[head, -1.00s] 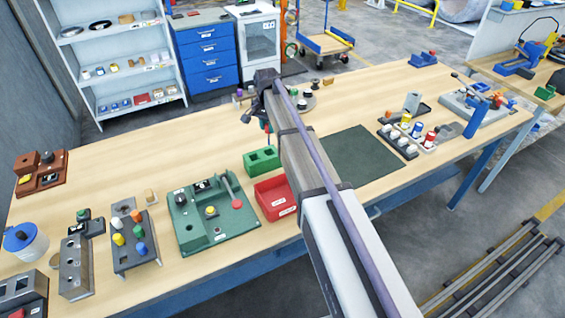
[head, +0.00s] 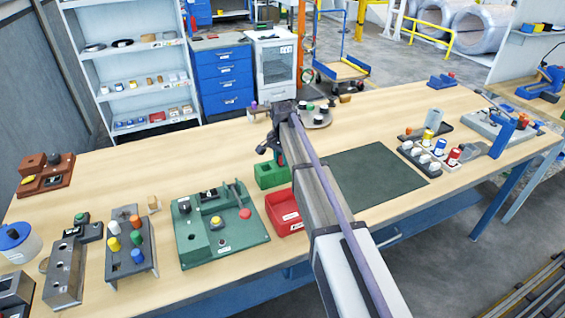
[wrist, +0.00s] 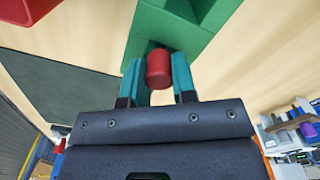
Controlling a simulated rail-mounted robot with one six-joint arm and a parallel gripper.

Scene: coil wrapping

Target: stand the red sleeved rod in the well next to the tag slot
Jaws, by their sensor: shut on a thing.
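The red sleeved rod (wrist: 158,68) is held between the two teal fingers of my gripper (wrist: 158,78), with its red end showing in the wrist view. In the head view my gripper (head: 274,153) is above the table just behind this block, and my arm hides part of the area. I cannot make out the tag slot, nor tell which opening is the well next to it.
A red bin (head: 284,212) stands in front of the green block. A green fixture with a red-knobbed lever (head: 222,245) is at left. A dark mat (head: 375,175) lies to the right of my arm. A round tray (head: 318,119) stands behind the gripper. Bare tabletop lies left of the block.

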